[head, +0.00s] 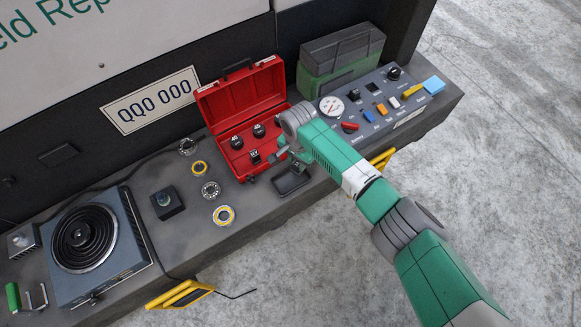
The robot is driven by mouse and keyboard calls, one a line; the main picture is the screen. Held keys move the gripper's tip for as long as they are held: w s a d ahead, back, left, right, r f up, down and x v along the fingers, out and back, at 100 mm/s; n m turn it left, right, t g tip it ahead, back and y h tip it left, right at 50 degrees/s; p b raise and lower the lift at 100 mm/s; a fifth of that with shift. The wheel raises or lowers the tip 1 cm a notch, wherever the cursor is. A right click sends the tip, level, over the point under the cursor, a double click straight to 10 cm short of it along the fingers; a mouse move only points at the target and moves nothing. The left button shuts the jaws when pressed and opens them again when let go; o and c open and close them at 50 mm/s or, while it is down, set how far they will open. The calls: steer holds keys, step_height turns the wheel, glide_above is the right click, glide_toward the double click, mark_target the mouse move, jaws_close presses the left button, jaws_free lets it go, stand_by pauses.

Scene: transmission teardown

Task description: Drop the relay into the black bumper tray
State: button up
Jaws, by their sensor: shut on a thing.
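My gripper (280,155) is over the front right edge of the open red case (239,169), just behind the black tray (292,181). It is shut on a small dark piece (271,159), which I take to be the relay; the fingers hide much of it and its shape is hard to tell. The black tray is a small shallow rectangular tray on the bumper, in front of the case. Its inside looks empty, and the held piece is above and behind it, apart from it.
Black knobs (236,142) and a small dark block (255,157) sit in the red case. Bearings and rings (224,215) lie to its left, with a hot plate (84,240) farther left. A gauge panel (372,103) stands right, near my arm.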

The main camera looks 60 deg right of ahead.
steer(key=shift+f+b, duration=1.2)
steer(key=shift+f, duration=0.25)
steer(key=o, duration=1.1)
steer(key=shift+c, duration=0.2)
steer(key=shift+r, duration=0.1)
step_height(320, 180, up, 8)
steer(key=p, duration=0.3)
